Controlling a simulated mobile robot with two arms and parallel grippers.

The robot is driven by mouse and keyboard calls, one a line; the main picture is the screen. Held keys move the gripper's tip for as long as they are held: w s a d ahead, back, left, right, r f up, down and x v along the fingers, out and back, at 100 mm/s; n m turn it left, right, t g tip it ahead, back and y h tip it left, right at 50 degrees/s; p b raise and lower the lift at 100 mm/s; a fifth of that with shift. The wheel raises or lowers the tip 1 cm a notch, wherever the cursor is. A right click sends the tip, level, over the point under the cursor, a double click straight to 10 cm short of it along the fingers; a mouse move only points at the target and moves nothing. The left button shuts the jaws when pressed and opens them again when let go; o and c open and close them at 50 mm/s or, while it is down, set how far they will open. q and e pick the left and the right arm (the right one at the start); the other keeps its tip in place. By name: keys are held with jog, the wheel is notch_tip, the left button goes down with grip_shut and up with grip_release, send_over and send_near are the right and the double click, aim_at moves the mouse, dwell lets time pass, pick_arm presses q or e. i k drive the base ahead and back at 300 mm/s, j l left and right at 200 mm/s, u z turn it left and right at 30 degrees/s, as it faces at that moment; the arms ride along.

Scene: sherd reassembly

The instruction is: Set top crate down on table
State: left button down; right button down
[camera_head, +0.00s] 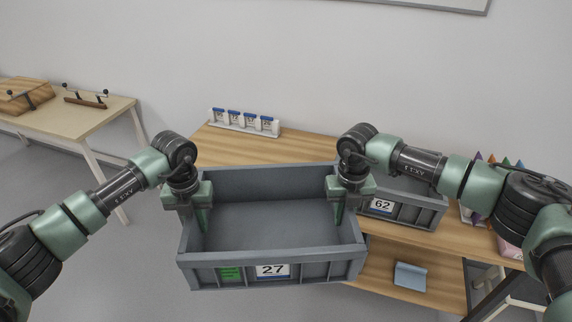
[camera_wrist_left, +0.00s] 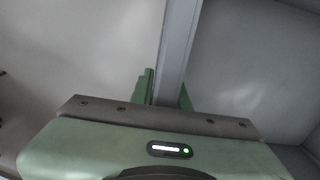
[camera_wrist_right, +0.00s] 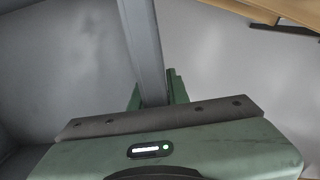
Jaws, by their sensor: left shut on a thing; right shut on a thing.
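A grey crate labelled 27 (camera_head: 270,232) is held level between my two grippers, in front of the wooden table (camera_head: 270,150) in the head view. It looks empty inside. My left gripper (camera_head: 203,215) is shut on its left wall, and the wall (camera_wrist_left: 178,50) runs between the fingers in the left wrist view. My right gripper (camera_head: 337,208) is shut on its right wall, which also shows between the fingers in the right wrist view (camera_wrist_right: 143,50). A second grey crate labelled 62 (camera_head: 405,212) stands on the table, partly hidden behind my right gripper and crate 27.
A rack of numbered cards (camera_head: 245,121) stands at the table's back left. Coloured pointed items (camera_head: 495,163) are at the right. A blue-grey object (camera_head: 410,277) lies on the lower shelf. A side table (camera_head: 75,115) with wooden items stands left. The table top behind crate 27 looks clear.

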aim_at(247, 163)
jog(key=i+j+u, duration=0.2)
jog(key=i+u, duration=0.2)
jog(key=i+j+u, duration=0.15)
jog(key=i+u, duration=0.65)
jog(key=i+z, duration=0.3)
jog(key=i+j+z, duration=0.15)
jog(key=i+z, duration=0.25)
jog(key=z, duration=0.35)
jog(key=j+z, duration=0.1)
jog(key=z, duration=0.35)
jog(key=i+j+z, duration=0.1)
jog(key=z, duration=0.4)
